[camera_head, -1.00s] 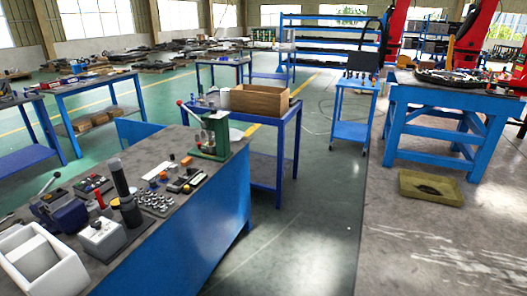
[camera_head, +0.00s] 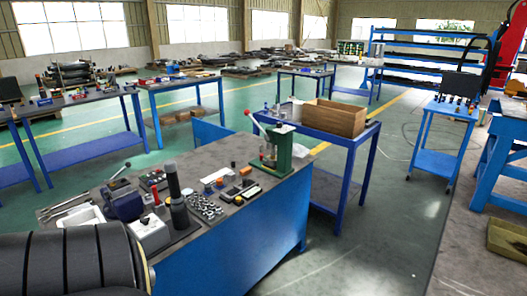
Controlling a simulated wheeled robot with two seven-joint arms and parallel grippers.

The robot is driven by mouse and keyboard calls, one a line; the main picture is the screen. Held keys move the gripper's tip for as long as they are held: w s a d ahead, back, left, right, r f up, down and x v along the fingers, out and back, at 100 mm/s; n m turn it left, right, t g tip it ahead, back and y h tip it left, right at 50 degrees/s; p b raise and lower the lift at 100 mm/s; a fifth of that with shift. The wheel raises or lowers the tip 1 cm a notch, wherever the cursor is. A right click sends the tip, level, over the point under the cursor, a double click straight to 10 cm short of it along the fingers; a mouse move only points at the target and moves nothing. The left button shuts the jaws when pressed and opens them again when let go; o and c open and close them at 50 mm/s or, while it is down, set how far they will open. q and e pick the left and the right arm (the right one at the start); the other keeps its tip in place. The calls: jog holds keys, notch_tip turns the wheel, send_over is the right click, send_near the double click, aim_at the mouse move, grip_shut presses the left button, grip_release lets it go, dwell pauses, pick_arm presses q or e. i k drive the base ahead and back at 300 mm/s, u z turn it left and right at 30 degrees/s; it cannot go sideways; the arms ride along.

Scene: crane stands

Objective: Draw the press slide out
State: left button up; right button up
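A green press (camera_head: 276,146) with a red-knobbed lever stands near the far right corner of the blue-sided workbench (camera_head: 236,232). Its slide is too small to make out at this distance. A dark, ribbed cylindrical shape (camera_head: 70,262), probably part of my own arm, fills the lower left corner and covers the near left end of the bench. No gripper fingers show in this view, so neither gripper can be placed relative to the press.
The bench top holds a dark vise (camera_head: 123,200), a black cylinder (camera_head: 177,195) on a block and several small parts. A blue table with a wooden box (camera_head: 333,117) stands behind. A blue cart (camera_head: 441,146) stands right. Floor between is clear.

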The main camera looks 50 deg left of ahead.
aim_at(271, 164)
jog(key=u, duration=0.5)
jog(key=i, duration=1.7)
jog(key=u, duration=1.05)
